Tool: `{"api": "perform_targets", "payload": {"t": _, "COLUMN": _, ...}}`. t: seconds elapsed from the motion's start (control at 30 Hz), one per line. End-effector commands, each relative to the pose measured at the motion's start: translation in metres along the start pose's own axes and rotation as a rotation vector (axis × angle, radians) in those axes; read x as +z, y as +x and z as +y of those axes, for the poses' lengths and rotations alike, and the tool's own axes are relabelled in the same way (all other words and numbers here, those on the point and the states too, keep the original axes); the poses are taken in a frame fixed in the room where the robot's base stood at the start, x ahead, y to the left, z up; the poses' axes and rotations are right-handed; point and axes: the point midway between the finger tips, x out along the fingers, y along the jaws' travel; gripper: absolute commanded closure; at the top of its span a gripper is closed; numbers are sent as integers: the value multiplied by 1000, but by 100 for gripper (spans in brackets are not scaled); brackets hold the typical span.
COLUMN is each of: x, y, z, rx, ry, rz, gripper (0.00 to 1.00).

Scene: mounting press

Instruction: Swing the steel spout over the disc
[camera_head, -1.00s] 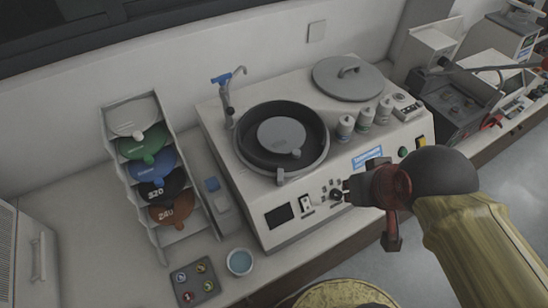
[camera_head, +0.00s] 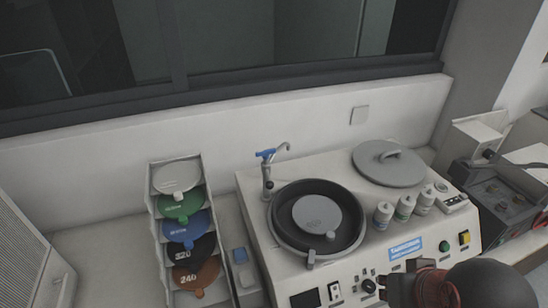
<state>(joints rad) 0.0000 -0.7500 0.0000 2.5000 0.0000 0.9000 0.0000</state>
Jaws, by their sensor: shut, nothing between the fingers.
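The steel spout (camera_head: 267,177) stands upright at the back left corner of the polishing machine, with a blue lever on top. Its thin curved end (camera_head: 284,148) points to the back right, behind the bowl and not above the disc. The light grey disc (camera_head: 317,214) lies in the dark round bowl (camera_head: 353,240). My gripper (camera_head: 387,289) is at the bottom edge, shut and empty, in front of the machine's front panel beside a black knob (camera_head: 369,286). It is well away from the spout, and its fingertips are small and dark.
Three small bottles (camera_head: 404,208) stand right of the bowl, and a round grey lid (camera_head: 390,164) lies behind them. A rack of coloured discs (camera_head: 151,220) stands at the left. A wall and window ledge run behind the spout.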

Motion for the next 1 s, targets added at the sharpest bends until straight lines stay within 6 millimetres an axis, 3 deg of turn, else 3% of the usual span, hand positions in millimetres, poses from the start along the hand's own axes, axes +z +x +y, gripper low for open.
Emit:
{"api": "perform_targets", "payload": {"t": 0.47, "x": 0, "y": 0, "z": 0, "rx": 0, "ry": 0, "rz": 0, "gripper": 100}}
{"api": "perform_targets", "payload": {"t": 0.6, "x": -5, "y": 2, "z": -3, "rx": -7, "ry": -5, "rz": 9, "gripper": 93}}
{"api": "perform_targets", "payload": {"t": 0.77, "x": -43, "y": 19, "z": -25, "rx": -55, "ry": -35, "rz": 82, "gripper": 84}}
{"api": "perform_targets", "payload": {"t": 1.0, "x": -128, "y": 60, "z": -90, "rx": -166, "ry": -74, "rz": 291, "gripper": 70}}
